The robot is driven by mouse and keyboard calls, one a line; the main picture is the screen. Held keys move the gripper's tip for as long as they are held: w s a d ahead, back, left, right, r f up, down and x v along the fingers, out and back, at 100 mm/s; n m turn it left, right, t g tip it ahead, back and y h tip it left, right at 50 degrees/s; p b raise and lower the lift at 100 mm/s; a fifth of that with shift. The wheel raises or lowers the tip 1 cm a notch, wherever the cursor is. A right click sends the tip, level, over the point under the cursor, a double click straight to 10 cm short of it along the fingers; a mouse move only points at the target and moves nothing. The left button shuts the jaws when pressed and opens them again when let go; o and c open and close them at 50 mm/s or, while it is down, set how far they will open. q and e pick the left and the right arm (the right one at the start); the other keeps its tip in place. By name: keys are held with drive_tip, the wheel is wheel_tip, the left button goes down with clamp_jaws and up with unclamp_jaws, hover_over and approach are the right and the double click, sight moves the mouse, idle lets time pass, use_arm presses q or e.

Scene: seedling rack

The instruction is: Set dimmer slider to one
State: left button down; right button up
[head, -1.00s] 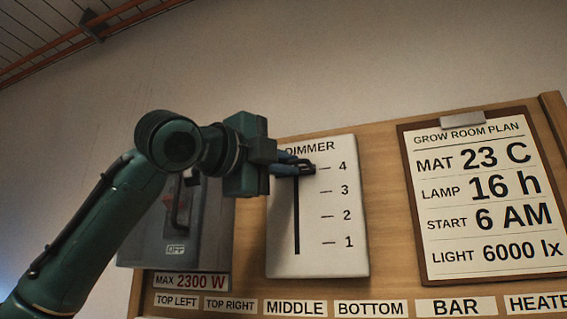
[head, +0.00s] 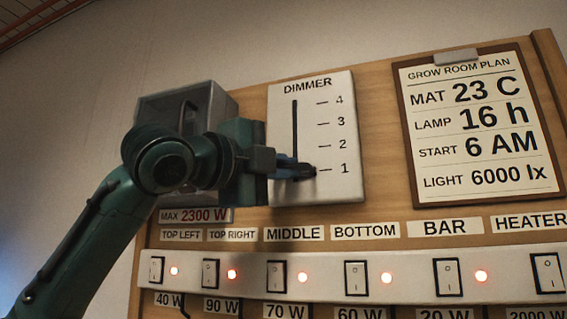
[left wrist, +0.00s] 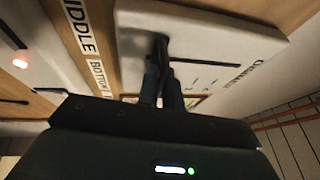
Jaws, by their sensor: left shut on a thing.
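The white dimmer panel (head: 338,105) is on the wooden board, with a vertical slot and marks 1 to 4. Its dark slider knob (head: 309,171) is at the low end of the slot, level with the 1 mark. My left gripper (head: 298,170) is shut on the knob, its blue fingers partly hiding it. In the left wrist view, the fingers (left wrist: 163,85) reach the panel (left wrist: 215,38) at the slot, and the knob is mostly hidden. My right gripper is not in view.
A grey switch box (head: 218,105) is partly hidden behind my left arm. A strip of rocker switches (head: 318,283) with lit red lamps runs below the labels. A grow room plan clipboard (head: 480,190) hangs to the right.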

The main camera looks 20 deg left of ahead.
use_arm(q)
drive_tip(key=shift+d+f, duration=0.1)
drive_tip(key=shift+f, duration=0.15)
drive_tip(key=c, duration=1.6)
unclamp_jaws()
drive_tip(key=shift+r, duration=0.1)
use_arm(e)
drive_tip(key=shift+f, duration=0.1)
use_arm(q)
drive_tip(key=shift+o, duration=0.2)
drive_tip(key=b+v, duration=0.2)
drive_tip(key=v, duration=1.1)
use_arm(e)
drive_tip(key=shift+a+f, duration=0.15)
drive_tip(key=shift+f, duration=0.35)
use_arm(q)
drive_tip(key=shift+s, duration=0.1)
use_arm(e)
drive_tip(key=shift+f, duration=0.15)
